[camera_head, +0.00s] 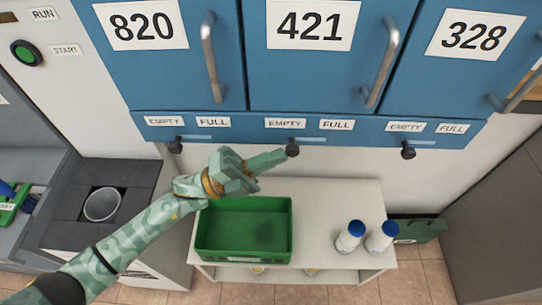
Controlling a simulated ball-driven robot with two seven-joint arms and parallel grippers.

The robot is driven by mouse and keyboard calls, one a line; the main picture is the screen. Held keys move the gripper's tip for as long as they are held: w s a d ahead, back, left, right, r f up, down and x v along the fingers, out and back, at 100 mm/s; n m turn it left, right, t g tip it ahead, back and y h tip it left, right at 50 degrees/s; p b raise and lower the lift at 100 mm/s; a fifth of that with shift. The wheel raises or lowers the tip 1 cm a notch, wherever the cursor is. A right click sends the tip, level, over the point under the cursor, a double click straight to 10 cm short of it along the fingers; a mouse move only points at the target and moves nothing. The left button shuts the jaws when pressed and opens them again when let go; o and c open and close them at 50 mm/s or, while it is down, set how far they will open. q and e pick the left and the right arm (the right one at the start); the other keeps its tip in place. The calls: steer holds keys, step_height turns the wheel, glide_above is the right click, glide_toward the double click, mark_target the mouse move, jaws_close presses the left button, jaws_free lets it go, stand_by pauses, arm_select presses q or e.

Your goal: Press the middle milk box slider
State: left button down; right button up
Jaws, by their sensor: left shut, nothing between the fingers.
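The middle slider (292,148) is a small dark knob under the door marked 421, in the blue strip. It sits below the EMPTY label, left of the FULL label. My left gripper (284,154) is shut and empty, its fingertips pointing right, at or just beside this knob. I cannot tell whether they touch. The other two slider knobs are under the door marked 820 (175,146) and under the door marked 328 (408,150). My right gripper is not in view.
A white shelf table (335,195) stands below the boxes. It holds a green tray (205,244) and two white bottles with blue caps (349,236). A grey cup (102,205) sits at the left. Door handles (211,57) stick out above.

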arm_select(q)
steer(key=d, duration=0.6)
steer(key=shift+d+b, duration=0.2)
steer(key=shift+b, duration=0.2)
